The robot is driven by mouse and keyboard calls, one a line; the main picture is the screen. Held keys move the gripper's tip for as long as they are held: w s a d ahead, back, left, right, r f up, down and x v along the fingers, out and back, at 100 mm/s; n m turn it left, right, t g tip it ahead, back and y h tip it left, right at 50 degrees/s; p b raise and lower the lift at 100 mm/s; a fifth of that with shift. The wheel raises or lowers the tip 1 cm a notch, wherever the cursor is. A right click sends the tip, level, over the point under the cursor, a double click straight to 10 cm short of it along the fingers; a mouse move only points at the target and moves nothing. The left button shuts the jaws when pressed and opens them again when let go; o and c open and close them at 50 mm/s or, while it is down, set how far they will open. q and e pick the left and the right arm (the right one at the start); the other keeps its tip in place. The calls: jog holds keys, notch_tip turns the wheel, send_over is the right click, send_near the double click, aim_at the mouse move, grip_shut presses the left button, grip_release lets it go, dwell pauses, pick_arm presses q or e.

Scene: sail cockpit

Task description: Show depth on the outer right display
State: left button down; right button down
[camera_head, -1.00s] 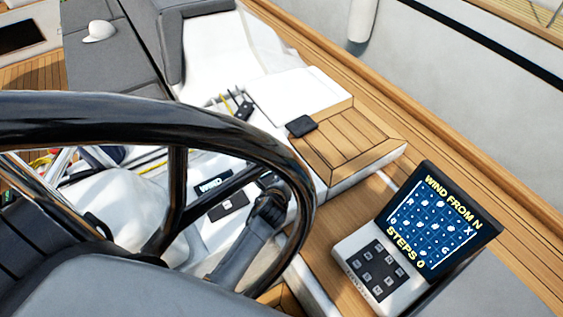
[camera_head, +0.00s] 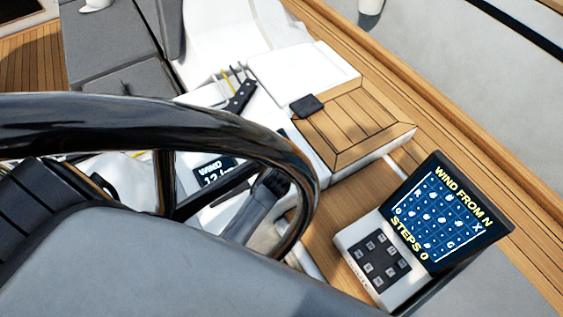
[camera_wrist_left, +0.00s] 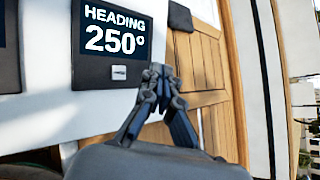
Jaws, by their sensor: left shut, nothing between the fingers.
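In the left wrist view, a dark display (camera_wrist_left: 114,36) reads HEADING 250°, with a small light button (camera_wrist_left: 119,72) below the reading. It is the rightmost display in that view; part of another dark display (camera_wrist_left: 8,50) shows at the left edge. My left gripper (camera_wrist_left: 158,72) is shut and empty, its tips to the right of the button in the picture. I cannot tell how far they are from the panel. In the head view, a display (camera_head: 212,170) reading WIND with a number shows partly behind the steering wheel. My right gripper is not in view.
A black steering wheel (camera_head: 230,128) crosses the head view and hides part of the instrument panel. A keypad console (camera_head: 372,262) with a screen (camera_head: 440,215) reading WIND FROM N, STEPS 0 stands at the right. A wooden seat (camera_head: 355,120) lies behind it.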

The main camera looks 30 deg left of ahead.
pick_arm(q)
jog(key=f+b, duration=0.2)
jog(key=a+f+b, duration=0.1)
jog(key=f+b, duration=0.1)
jog(key=w+f+b, duration=0.1)
jog(key=f+b, duration=0.1)
jog(key=shift+a+f, duration=0.2)
jog(key=shift+f, duration=0.2)
jog(key=shift+w+a+f+b, duration=0.1)
jog(key=shift+a+f+b, duration=0.1)
jog(key=shift+f+b, duration=0.35)
jog(key=shift+f, duration=0.15)
dwell(0.5)
jog(key=shift+f, duration=0.3)
jog(key=shift+a+f, duration=0.15)
jog(key=shift+f, duration=0.35)
dwell(0.6)
jog(key=shift+r, duration=0.15)
jog(key=shift+d+r+p, duration=0.2)
jog(key=shift+r+p, duration=0.5)
jog(key=shift+r, duration=0.05)
